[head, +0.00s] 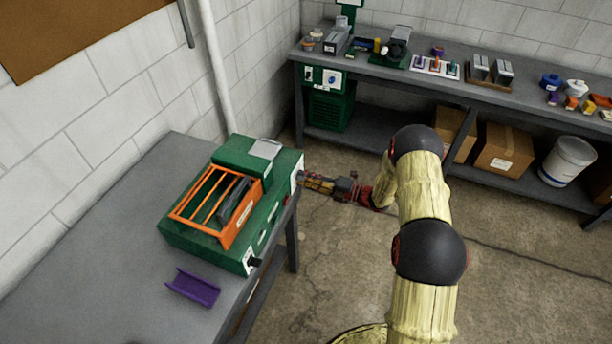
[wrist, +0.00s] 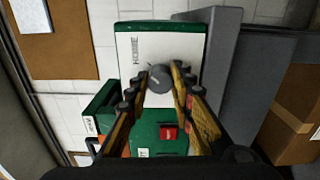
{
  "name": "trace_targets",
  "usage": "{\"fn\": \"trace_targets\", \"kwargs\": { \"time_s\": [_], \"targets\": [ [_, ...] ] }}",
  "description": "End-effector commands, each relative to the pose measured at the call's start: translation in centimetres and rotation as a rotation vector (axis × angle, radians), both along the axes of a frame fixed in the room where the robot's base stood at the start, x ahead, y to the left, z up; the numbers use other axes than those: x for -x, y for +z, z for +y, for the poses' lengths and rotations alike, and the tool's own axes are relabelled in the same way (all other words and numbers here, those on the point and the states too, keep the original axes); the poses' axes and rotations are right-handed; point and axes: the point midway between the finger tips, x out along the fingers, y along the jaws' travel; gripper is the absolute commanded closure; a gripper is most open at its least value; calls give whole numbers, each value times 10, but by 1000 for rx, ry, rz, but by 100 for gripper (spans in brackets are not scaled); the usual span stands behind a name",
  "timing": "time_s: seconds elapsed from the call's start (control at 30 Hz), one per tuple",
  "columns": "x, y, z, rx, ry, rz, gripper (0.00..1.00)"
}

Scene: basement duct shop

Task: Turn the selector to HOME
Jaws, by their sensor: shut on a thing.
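The selector is a round dark grey knob (wrist: 158,80) on a white panel (wrist: 185,47) of a green machine (head: 208,237). The word HOME is printed sideways on the panel, up and to the left of the knob in the wrist view. My gripper (head: 307,182) is at the machine's right side in the head view. In the wrist view its two fingers (wrist: 160,76) are shut on the knob from both sides. The fingers partly cover the knob, and I cannot tell which way it points.
A red switch (wrist: 168,132) sits on the green face below the knob. The machine, with an orange guard (head: 232,226), stands on a grey table (head: 95,252). A purple channel piece (head: 193,288) lies near it. A loaded workbench (head: 500,88) stands at the back right.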

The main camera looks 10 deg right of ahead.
Motion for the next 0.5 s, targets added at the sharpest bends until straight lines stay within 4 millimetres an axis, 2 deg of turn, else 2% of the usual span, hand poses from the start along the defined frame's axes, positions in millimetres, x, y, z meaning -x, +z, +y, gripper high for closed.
{"fn": "trace_targets", "kwargs": {
  "time_s": [0.5],
  "targets": [
    [0, -1, -1, -40, -3, 59, 100]
  ]
}}
